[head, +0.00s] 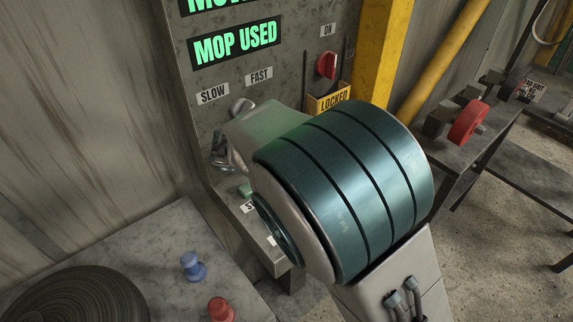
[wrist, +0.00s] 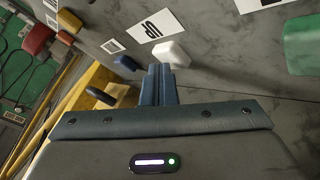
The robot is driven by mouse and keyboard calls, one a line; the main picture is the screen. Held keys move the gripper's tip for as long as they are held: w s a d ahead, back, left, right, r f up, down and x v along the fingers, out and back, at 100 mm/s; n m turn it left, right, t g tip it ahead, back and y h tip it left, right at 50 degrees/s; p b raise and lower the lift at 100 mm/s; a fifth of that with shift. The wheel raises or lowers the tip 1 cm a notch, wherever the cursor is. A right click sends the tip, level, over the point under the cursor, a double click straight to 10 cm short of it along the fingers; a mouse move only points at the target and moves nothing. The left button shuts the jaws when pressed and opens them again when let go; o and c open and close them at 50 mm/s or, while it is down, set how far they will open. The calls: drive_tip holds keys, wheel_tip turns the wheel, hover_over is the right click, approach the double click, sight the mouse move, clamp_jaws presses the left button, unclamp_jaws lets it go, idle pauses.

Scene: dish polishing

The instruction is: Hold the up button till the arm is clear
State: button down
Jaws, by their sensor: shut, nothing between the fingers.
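The white button (wrist: 173,52) sits on the grey panel beside a white label (wrist: 155,27) that appears to read UP upside down in the wrist view. My gripper (wrist: 160,68) is shut and empty, its two fingertips together right at the button's near edge. I cannot tell whether they touch or press it. In the head view my arm hides the button and my fingers. The arm stands in front of the panel (head: 215,75).
In the head view a red switch (head: 326,65) sits above a LOCKED sign (head: 333,100). A red knob (head: 221,309) and blue knob (head: 194,267) stand lower left.

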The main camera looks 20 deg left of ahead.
drive_tip(key=shift+r, duration=0.95)
drive_tip(key=shift+r+p, duration=1.25)
drive_tip(key=shift+r, duration=1.3)
